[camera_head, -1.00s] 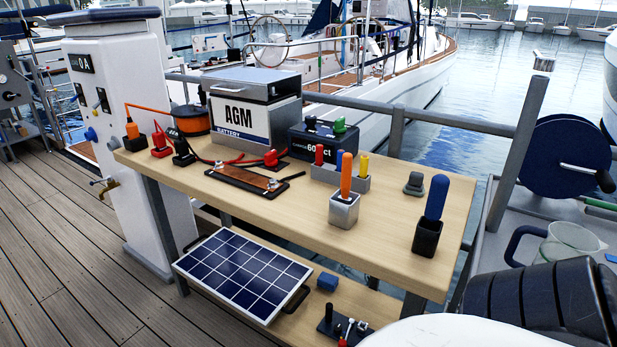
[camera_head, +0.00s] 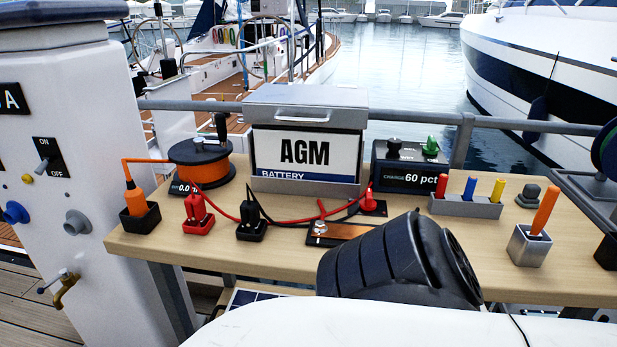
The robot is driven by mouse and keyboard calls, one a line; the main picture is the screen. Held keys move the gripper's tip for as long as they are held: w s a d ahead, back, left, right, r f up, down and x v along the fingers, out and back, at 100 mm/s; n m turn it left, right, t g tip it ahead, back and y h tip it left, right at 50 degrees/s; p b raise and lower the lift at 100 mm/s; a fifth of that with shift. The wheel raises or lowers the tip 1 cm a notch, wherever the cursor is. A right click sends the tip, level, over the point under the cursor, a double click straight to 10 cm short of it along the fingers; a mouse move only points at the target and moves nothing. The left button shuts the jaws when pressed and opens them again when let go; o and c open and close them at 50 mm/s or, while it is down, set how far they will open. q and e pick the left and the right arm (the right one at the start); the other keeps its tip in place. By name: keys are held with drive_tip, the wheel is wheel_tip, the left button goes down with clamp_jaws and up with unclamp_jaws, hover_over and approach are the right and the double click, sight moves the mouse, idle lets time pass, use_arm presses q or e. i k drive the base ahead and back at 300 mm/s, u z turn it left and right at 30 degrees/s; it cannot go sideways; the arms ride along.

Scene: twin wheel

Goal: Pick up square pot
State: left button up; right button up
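A silver square pot (camera_head: 529,246) stands upright on the right part of the wooden table, with an orange stick (camera_head: 545,210) in it. A black square pot (camera_head: 606,251) is cut off by the right edge of the view. I cannot tell from the picture which of the two the task means. Neither of my grippers is in view. A black ribbed part of my own body shows at bottom centre and hides part of the table's front edge.
The table (camera_head: 270,256) also bears an AGM battery (camera_head: 305,150), an orange cable reel (camera_head: 200,160), a grey rack (camera_head: 465,207) of coloured pegs and red and black plugs. A white pedestal (camera_head: 75,160) stands at the left. A railing (camera_head: 420,118) runs behind.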

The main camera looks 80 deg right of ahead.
sight(523, 252)
drive_tip(key=i, duration=0.3)
drive_tip(key=z, duration=3.3)
